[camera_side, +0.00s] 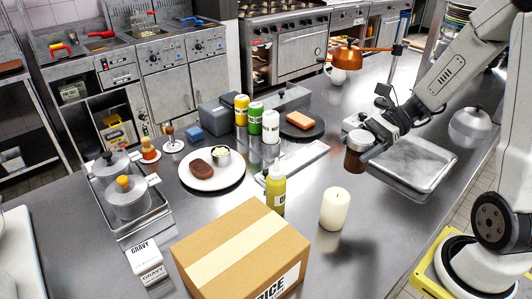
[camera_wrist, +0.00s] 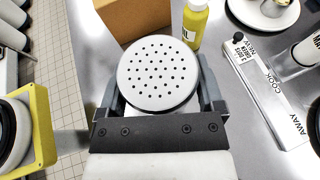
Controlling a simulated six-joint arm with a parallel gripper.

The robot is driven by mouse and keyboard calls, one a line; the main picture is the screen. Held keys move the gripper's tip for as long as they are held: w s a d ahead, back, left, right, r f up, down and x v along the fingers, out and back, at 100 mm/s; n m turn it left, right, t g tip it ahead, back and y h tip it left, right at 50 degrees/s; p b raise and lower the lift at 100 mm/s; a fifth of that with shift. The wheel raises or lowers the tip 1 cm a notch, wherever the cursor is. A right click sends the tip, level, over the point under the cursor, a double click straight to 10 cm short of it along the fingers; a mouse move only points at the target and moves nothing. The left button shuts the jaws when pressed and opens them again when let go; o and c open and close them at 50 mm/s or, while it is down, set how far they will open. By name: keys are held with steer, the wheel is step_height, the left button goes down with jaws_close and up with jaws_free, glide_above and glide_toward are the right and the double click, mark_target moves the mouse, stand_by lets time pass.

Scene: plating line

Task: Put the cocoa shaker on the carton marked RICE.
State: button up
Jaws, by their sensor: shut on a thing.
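The cocoa shaker (camera_side: 355,158) is a dark brown jar held upright in my gripper (camera_side: 368,150), to the right of the white candle. In the wrist view its round, pale, perforated lid (camera_wrist: 158,75) sits between the two fingers of my gripper (camera_wrist: 160,95), which are shut on it. The carton marked RICE (camera_side: 240,250) is a closed brown box with pale tape at the front of the counter. It also shows at the top of the wrist view (camera_wrist: 150,18), beyond the shaker. The shaker is apart from the carton.
A white candle (camera_side: 335,209) and a yellow-green bottle (camera_side: 276,190) stand between the shaker and the carton. A flat metal tray (camera_side: 412,165) lies under my arm. A copper lamp (camera_side: 350,55) is behind.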

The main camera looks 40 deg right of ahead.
steer(key=w+a+r+n+g, duration=0.1)
steer(key=w+a+r, duration=0.15)
steer(key=a, duration=0.55)
steer(key=w+a+r+n+g, duration=0.1)
steer(key=w+a, duration=0.2)
steer(key=a, duration=0.5)
steer(key=s+a+r, duration=0.2)
steer(key=a, duration=0.6)
steer(key=s+a+r+n+g, duration=0.1)
steer(key=s+a, duration=0.1)
steer(key=a, duration=0.5)
steer(key=shift+a+r+y, duration=0.35)
steer(key=shift+a+y, duration=0.05)
steer(key=shift+f, duration=0.1)
glide_above(240, 246)
steer(key=shift+f, duration=2.15)
steer(key=shift+f, duration=0.15)
steer(key=shift+f, duration=1.65)
steer(key=shift+f, duration=0.1)
